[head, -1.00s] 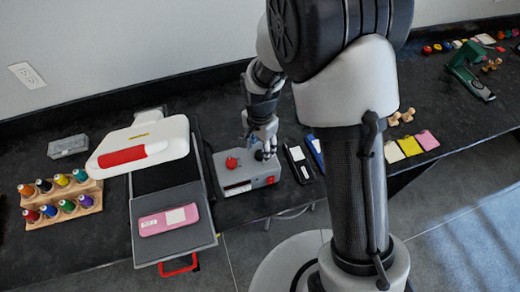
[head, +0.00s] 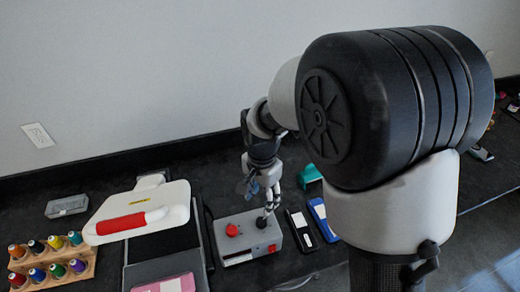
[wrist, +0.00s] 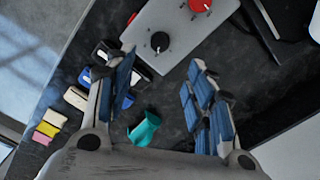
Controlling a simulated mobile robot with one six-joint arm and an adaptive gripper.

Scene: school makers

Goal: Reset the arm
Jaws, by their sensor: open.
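My gripper (head: 265,210) points down above the black knob end of a grey control box (head: 240,250). In the wrist view my gripper (wrist: 165,90) has its blue-padded fingers spread apart with nothing held between them. The box also shows in the wrist view (wrist: 195,40), ahead of the fingers, with its black knob (wrist: 160,41) and red button (wrist: 199,5). In the head view the fingertips overlap the knob area, and I cannot tell the gap there. My arm's large upper joint hides the right part of the table.
A white press (head: 170,200) with a red handle stands left of the box. Thread spools (head: 56,242) sit at far left beside a grey case (head: 67,206). Black and blue (head: 322,220) slim items lie right of the box. A teal object (head: 309,176) is behind them.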

